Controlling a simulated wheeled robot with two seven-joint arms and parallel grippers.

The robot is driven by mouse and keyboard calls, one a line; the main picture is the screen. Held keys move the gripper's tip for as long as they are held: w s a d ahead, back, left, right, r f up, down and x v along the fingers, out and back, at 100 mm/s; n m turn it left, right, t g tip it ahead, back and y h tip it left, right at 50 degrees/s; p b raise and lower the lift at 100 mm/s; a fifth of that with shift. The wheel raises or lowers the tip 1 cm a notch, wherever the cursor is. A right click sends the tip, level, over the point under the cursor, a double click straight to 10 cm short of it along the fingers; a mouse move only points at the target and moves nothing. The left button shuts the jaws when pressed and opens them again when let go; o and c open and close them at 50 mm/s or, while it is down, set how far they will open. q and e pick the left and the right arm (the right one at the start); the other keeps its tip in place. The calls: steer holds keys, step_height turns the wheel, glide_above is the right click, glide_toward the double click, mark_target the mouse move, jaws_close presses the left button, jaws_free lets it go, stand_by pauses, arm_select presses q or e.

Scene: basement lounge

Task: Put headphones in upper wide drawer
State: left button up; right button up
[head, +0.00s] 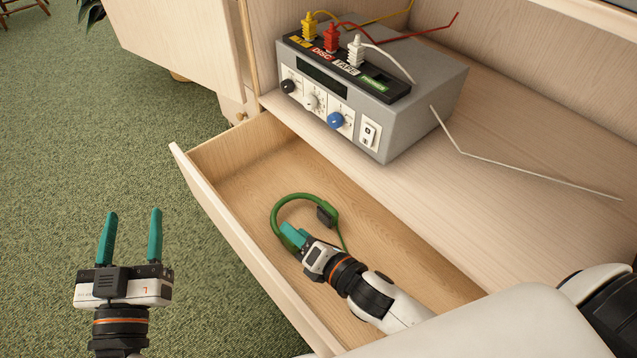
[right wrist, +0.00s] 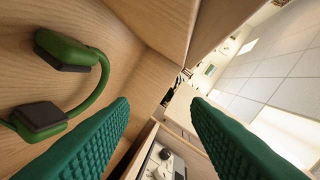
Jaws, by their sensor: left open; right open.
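The green headphones (head: 327,215) with dark ear pads lie inside the open wide drawer (head: 232,237), near its middle. My right gripper (head: 293,236) is down in the drawer at the near side of the headphones, overlapping their near ear cup in the head view. In the right wrist view the headphones (right wrist: 68,52) lie left of the parted green fingers, and the space between the fingers (right wrist: 160,105) is empty. My left gripper (head: 134,212) is open and empty above the carpet, left of the drawer.
A grey switch box (head: 400,125) with yellow, red and white plugs stands on the wooden shelf (head: 500,190) above the drawer. A white cable (head: 540,175) trails right. An opened cabinet door (head: 175,40) is at upper left.

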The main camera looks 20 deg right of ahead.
steer(key=d+r+m+t, duration=0.2)
steer(key=r+m, duration=0.7)
steer(key=m, duration=0.4)
steer(key=s+d+r+m+t+h, duration=0.1)
steer(key=d+r+m+t, duration=0.1)
steer(key=r+m, duration=0.7)
steer(key=m+t, duration=0.1)
steer(key=m, duration=0.3)
steer(key=shift+r, duration=0.2)
steer(key=shift+s+r, duration=0.1)
steer(key=shift+s, duration=0.05)
